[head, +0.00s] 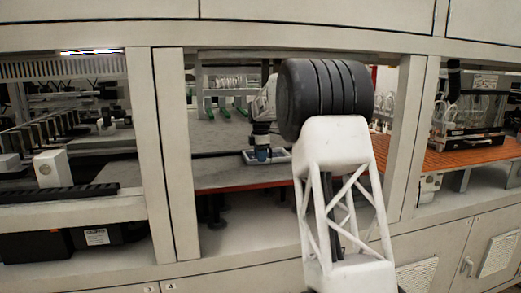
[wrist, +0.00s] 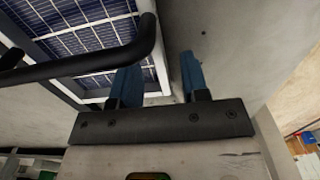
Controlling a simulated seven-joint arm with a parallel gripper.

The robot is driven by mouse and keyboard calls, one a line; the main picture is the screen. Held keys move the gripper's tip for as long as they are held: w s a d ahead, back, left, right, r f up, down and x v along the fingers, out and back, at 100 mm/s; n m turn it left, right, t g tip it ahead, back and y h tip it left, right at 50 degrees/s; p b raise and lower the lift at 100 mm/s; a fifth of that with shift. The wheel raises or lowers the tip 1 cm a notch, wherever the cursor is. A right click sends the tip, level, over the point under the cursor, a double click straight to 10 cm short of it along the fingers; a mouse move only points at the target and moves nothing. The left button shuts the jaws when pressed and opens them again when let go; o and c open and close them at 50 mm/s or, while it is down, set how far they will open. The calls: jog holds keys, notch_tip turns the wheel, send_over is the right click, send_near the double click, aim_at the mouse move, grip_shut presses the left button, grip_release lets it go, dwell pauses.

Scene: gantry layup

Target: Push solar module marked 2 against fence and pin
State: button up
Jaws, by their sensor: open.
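A solar module (wrist: 75,28) with dark blue cells, pale grid lines and a white frame fills the upper left of the wrist view. In the head view only part of its edge (head: 283,156) shows, on the grey table surface behind the window frame. No number mark is readable on it. My gripper (wrist: 158,75) has two blue fingertips, apart with nothing between them, at the module's white frame corner; I cannot tell whether they touch it. In the head view the gripper (head: 262,154) points down over the module. I cannot make out the fence or the pin.
A black bent bar (wrist: 110,55) crosses in front of the module in the wrist view. Pale frame posts (head: 173,150) bound the opening in the head view. An orange slatted surface (head: 460,153) lies to the right, and dark rack equipment (head: 50,130) to the left.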

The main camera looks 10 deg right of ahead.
jog(key=shift+f, duration=0.6)
grip_shut()
grip_release()
jog(key=shift+r, duration=0.15)
jog(key=shift+r, duration=3.8)
